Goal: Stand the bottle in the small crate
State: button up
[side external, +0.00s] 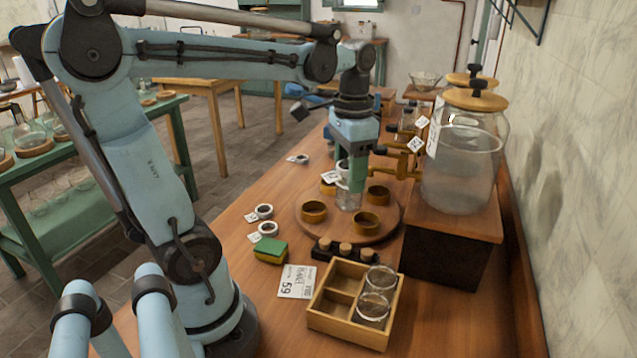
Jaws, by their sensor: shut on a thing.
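The bottle (347,201) is clear glass, with something white around its upper part. My gripper (353,181) points down and is shut on the bottle, which looks upright over the round wooden tray (342,232). I cannot tell whether the bottle's base touches the tray. The far side of the grip is hidden. The small crate (345,331) is a pale wooden box with compartments, on the table nearer the camera. Two clear glass vessels (372,308) stand in its right-hand compartments. The left-hand compartments look empty. My gripper is beyond the crate, apart from it.
Several brass-coloured rings or cups (314,211) sit on the round tray. A dark rack with corks (345,249) lies between tray and crate. A green-and-yellow block (271,251) and a printed card (297,281) are left. A big glass jar (462,165) stands on a box at right.

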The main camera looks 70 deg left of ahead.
jog(key=s+d, duration=0.5)
jog(key=d, duration=0.8)
jog(key=s+d+f+n, duration=0.1)
jog(key=s+d+n, duration=0.1)
jog(key=s+d, duration=0.8)
jog(key=shift+w+a+f, duration=1)
jog(key=shift+a+f, duration=0.7)
jog(key=shift+f, duration=0.2)
jog(key=shift+w+a+f, duration=1)
jog(key=shift+a+f, duration=0.75)
jog(key=shift+f, duration=0.2)
jog(key=shift+w+a+f, duration=1)
jog(key=shift+a+f, duration=0.7)
jog(key=shift+f, duration=0.2)
jog(key=o, duration=1.1)
jog(key=shift+f, duration=0.1)
jog(key=shift+o, duration=0.2)
